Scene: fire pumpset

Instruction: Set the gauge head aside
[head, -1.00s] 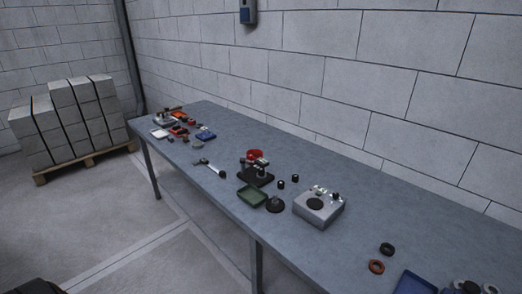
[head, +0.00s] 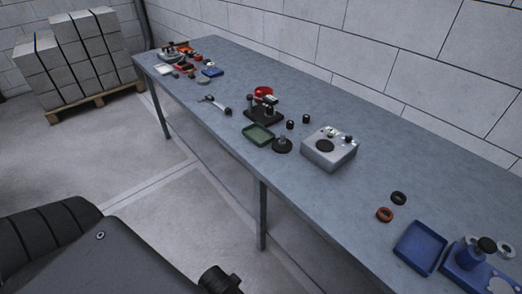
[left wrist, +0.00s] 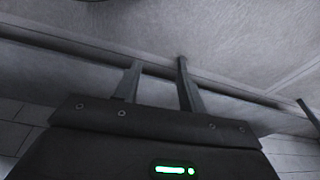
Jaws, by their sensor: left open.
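I cannot tell for sure which item is the gauge head. A black stand with a red round part (head: 263,97) on top is at the middle of the bench. A small black round base with a short stem (head: 282,145) stands in front of it, beside a green tray (head: 257,134). A grey box (head: 329,150) with a dark disc on top is to their right. My left gripper (left wrist: 160,62) is open and empty in the left wrist view, with its two fingers apart. It is away from the bench items. My right gripper is in neither view.
The long grey bench (head: 350,205) runs along a block wall. Small black caps, a wrench-like tool (head: 214,105), black and orange rings (head: 384,214) and a blue tray (head: 419,248) lie on it. More parts crowd the far end. Strapped blocks on a pallet (head: 85,110) stand at left.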

